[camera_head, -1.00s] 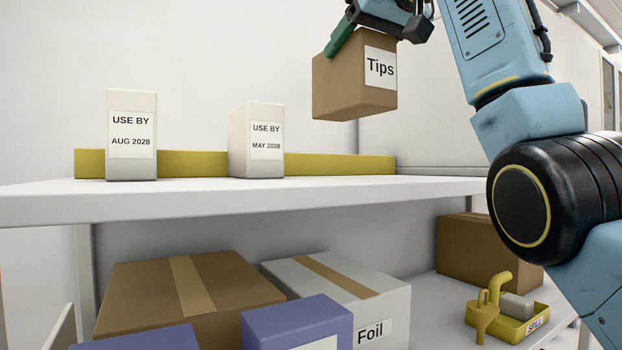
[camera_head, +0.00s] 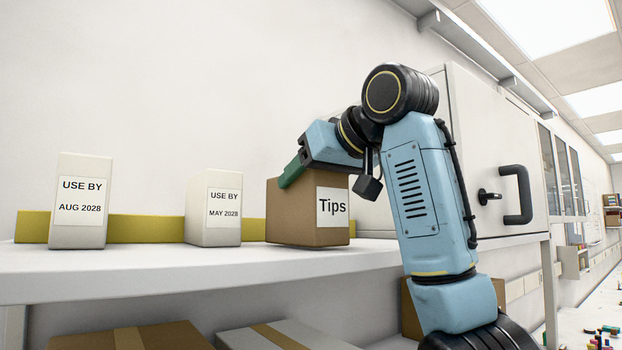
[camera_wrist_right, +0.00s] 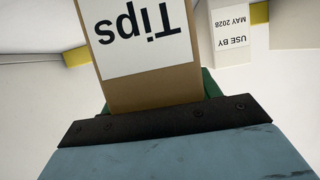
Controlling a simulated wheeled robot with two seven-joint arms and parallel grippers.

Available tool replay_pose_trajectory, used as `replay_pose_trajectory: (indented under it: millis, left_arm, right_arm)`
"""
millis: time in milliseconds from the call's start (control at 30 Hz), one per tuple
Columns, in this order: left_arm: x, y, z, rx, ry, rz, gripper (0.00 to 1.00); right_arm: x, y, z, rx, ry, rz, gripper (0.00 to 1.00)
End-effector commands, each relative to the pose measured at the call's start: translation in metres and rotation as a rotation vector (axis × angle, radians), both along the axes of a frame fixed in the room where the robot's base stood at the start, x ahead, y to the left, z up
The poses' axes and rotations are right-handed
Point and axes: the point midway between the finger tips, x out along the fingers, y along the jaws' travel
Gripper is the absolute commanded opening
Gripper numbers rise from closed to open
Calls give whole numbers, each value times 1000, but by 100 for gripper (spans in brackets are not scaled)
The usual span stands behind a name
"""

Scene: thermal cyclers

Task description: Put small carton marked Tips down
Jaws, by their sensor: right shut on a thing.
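The small brown carton marked Tips (camera_head: 307,230) is upright at shelf height in the head view, at the right part of the white shelf (camera_head: 200,271). Its base looks level with the shelf top; I cannot tell for sure whether it touches. My right gripper (camera_head: 290,172) is shut on the carton from above, its green finger against the upper left side. In the right wrist view the carton (camera_wrist_right: 150,85) fills the space between the fingers, its Tips label upside down. My left gripper is not in view.
A white box marked USE BY MAY 2028 (camera_head: 213,222) stands just left of the carton, and one marked AUG 2028 (camera_head: 82,215) farther left. A yellow strip (camera_head: 146,228) runs behind them. A white cabinet with a black handle (camera_head: 516,195) is at right.

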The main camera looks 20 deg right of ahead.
Motion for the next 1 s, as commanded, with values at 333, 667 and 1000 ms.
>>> replay_pose_trajectory:
  millis: [333,667,1000]
  left_arm:
    - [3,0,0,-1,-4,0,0]
    - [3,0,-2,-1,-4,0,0]
    - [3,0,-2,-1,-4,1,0]
  right_arm:
    - [-1,0,-3,1,-3,0,30]
    - [0,0,-6,0,0,0,84]
    - [-5,-2,0,1,-3,-1,84]
